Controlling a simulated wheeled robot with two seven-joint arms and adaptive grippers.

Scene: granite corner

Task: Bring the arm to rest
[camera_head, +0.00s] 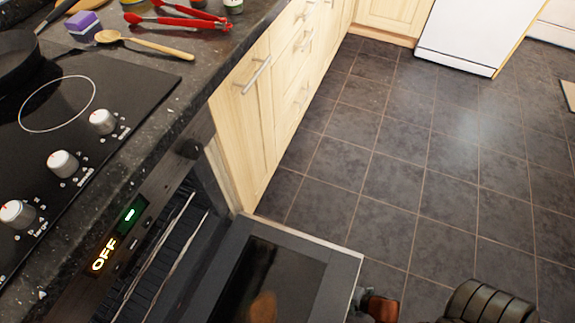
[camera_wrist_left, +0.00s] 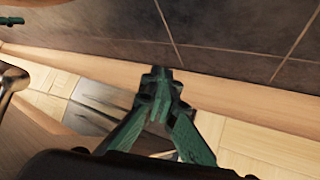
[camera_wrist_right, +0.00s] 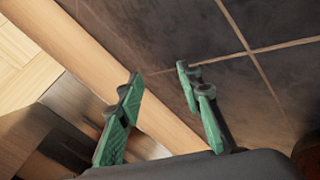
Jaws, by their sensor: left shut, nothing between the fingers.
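My left gripper (camera_wrist_left: 158,82) shows in the left wrist view with its green fingers together and nothing between them. My right gripper (camera_wrist_right: 160,72) shows in the right wrist view with its green fingers apart and nothing between them. Neither gripper's fingers can be made out in the head view. Behind the fingers, both wrist views show dark tiles and pale wood, with no object at the fingertips.
In the head view, the oven door (camera_head: 333,277) hangs open below the black hob (camera_head: 135,67). Red tongs (camera_head: 180,21), a wooden spoon (camera_head: 150,43) and a purple sponge (camera_head: 82,21) lie on the counter. The tiled floor (camera_head: 410,150) at right is mostly clear.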

